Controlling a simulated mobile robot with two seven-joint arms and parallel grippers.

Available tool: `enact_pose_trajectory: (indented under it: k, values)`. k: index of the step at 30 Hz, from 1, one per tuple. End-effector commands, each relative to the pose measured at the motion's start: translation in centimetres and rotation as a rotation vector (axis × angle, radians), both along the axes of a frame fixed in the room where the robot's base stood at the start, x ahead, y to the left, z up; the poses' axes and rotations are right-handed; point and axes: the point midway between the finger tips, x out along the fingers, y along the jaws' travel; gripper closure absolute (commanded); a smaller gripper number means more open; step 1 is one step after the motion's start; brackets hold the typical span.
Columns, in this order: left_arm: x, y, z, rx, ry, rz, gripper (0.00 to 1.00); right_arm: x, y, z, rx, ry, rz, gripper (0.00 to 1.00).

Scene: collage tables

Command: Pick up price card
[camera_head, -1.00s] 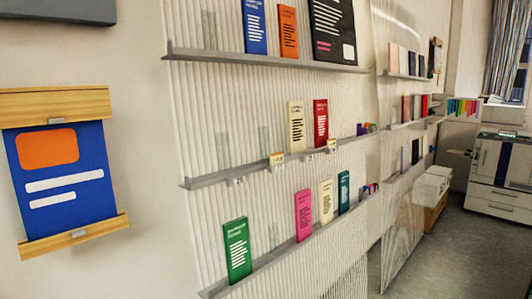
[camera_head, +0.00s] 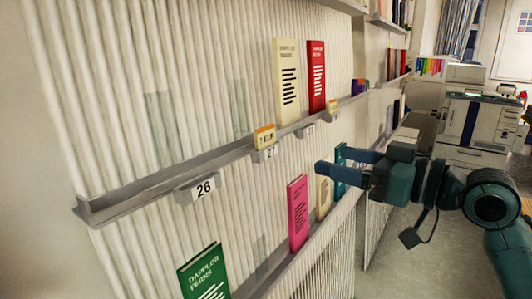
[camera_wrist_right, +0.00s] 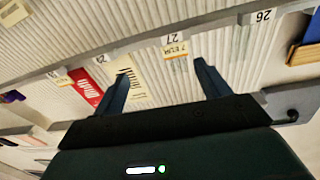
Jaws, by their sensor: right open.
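A small price card with an orange top (camera_head: 265,137) stands on the middle shelf rail (camera_head: 150,188), just above the label 27. In the right wrist view this price card (camera_wrist_right: 176,51) reads "7 EUR" and appears upside down, beyond and between the fingertips. A second similar price card (camera_head: 333,107) stands farther along the same rail; it also shows in the wrist view (camera_wrist_right: 66,81). My right gripper (camera_head: 330,163) is open and empty, to the right of and below the first card in the head view, apart from it. My left gripper is out of view.
A cream booklet (camera_head: 287,85) and a red booklet (camera_head: 316,75) stand on the middle shelf. Pink (camera_head: 298,214) and green (camera_head: 205,272) booklets stand on the lower shelf. The middle shelf left of the cards is bare. A printer (camera_head: 485,128) stands behind.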

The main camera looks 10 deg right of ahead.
Motion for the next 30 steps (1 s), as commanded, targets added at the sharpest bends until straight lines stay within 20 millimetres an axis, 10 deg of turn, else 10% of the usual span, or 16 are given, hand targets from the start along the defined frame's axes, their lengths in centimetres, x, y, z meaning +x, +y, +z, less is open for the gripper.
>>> enact_pose_trajectory:
  k: [7,30]
  values:
    - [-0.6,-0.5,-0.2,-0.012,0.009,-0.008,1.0,-1.9,0.7,3.6,-0.025,-0.054,0.066,0.25]
    - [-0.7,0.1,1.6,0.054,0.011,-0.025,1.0,5.7,8.1,3.2,-0.023,-0.052,0.067,0.25]
